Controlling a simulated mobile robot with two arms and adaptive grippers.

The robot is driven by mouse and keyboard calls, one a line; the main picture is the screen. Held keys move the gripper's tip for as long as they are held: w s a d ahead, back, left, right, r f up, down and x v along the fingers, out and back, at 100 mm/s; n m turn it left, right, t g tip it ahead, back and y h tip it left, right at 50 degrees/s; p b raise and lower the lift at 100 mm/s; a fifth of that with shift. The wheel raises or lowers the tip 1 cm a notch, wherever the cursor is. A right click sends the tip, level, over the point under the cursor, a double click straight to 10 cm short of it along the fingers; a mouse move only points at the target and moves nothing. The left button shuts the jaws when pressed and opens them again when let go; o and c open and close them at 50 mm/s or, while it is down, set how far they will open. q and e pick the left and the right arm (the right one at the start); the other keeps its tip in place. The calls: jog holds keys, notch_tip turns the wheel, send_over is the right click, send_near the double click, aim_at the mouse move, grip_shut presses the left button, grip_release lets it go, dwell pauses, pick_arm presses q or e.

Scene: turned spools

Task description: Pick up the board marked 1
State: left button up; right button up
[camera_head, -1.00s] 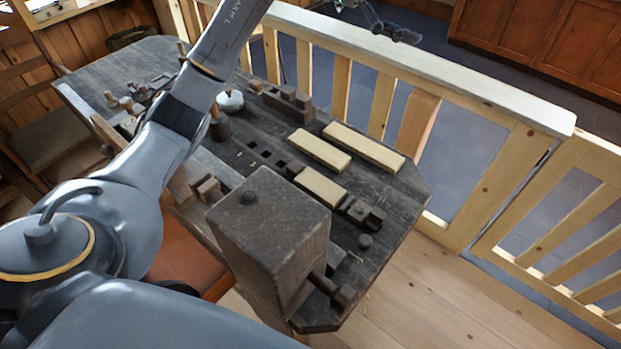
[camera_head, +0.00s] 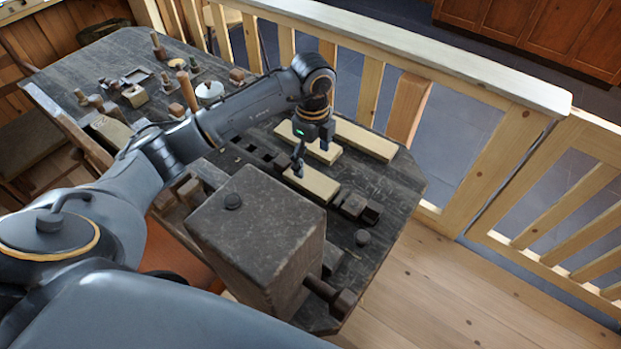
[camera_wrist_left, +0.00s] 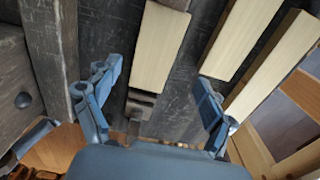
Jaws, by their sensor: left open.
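Three plain pale boards lie on the dark workbench (camera_head: 395,185); I can read no number on any of them. The near, short board (camera_head: 318,187) has a dark block at its right end. A middle board (camera_head: 322,153) is partly hidden by my left gripper, and a far board (camera_head: 365,138) lies along the bench's back edge. My left gripper (camera_head: 311,156) is open and empty above the near and middle boards. In the left wrist view, the near board (camera_wrist_left: 158,45) shows between the open fingers, with the middle (camera_wrist_left: 238,35) and far (camera_wrist_left: 273,68) boards to its right.
A large dark wooden block (camera_head: 255,235) rises at the bench's near end. Small tools and a white-topped pot (camera_head: 209,90) sit at the left. A wooden railing (camera_head: 450,70) runs behind.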

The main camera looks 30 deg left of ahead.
aim_at(311, 179)
pick_arm(q)
jog(key=shift+f, duration=0.45)
jog(key=f+p, duration=0.1)
jog(key=f, duration=0.1)
jog(key=s+f, duration=0.1)
jog(key=f, duration=0.1)
jog(key=shift+f+p, duration=0.3)
jog(key=shift+p, duration=0.1)
jog(key=shift+w+f, duration=0.15)
jog(key=shift+f, duration=0.2)
jog(key=shift+c, duration=0.4)
jog(key=c, duration=1.2)
